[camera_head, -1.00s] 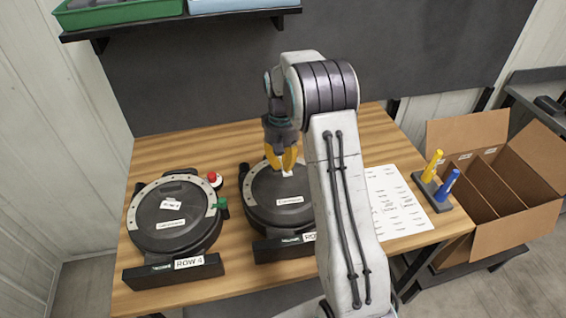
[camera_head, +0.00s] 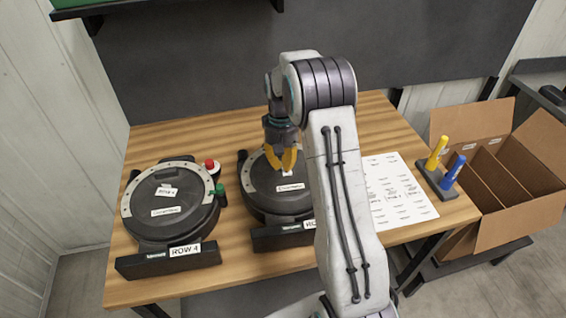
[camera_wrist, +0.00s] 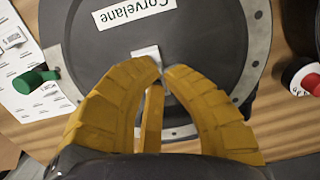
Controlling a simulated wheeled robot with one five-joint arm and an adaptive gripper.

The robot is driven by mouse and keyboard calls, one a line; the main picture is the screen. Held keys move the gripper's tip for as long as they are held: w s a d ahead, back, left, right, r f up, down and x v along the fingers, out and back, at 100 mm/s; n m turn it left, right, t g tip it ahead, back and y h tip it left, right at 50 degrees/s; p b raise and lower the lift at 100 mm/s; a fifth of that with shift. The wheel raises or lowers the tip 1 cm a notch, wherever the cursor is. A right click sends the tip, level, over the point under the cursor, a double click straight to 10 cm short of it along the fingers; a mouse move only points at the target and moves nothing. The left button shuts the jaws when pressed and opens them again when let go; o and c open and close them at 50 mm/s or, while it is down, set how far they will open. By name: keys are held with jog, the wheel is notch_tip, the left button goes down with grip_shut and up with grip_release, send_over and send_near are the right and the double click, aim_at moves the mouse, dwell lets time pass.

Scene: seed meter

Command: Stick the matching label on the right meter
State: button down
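The right meter (camera_head: 262,193) is a dark round lid with a grey rim on the wooden table. Its brand label reads Corvelane in the wrist view (camera_wrist: 138,18). My gripper (camera_head: 283,168) is over this lid, yellow fingertips nearly together. A small white label (camera_wrist: 146,54) shows at the fingertips, close to the lid; it appears pinched. I cannot tell whether it touches the lid, and its print is unreadable. The right meter's ROW plate (camera_head: 309,225) is partly hidden by my arm. The left meter (camera_head: 148,215) bears a ROW 4 label (camera_head: 168,191) and a ROW 4 plate (camera_head: 186,250).
A label sheet (camera_head: 398,195) lies right of my arm. A holder with yellow (camera_head: 436,153) and blue (camera_head: 453,172) markers stands beside it. A divided cardboard box (camera_head: 510,205) is at the right. Red (camera_head: 212,168) and green (camera_head: 220,189) knobs sit between the meters. A shelf hangs above.

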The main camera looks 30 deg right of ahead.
jog(key=shift+f+b, duration=0.35)
jog(key=shift+f, duration=0.15)
dwell(1.3)
jog(key=c, duration=1.3)
grip_release()
jog(key=shift+r, duration=0.2)
jog(key=shift+r+p, duration=2.7)
jog(key=shift+r, duration=0.65)
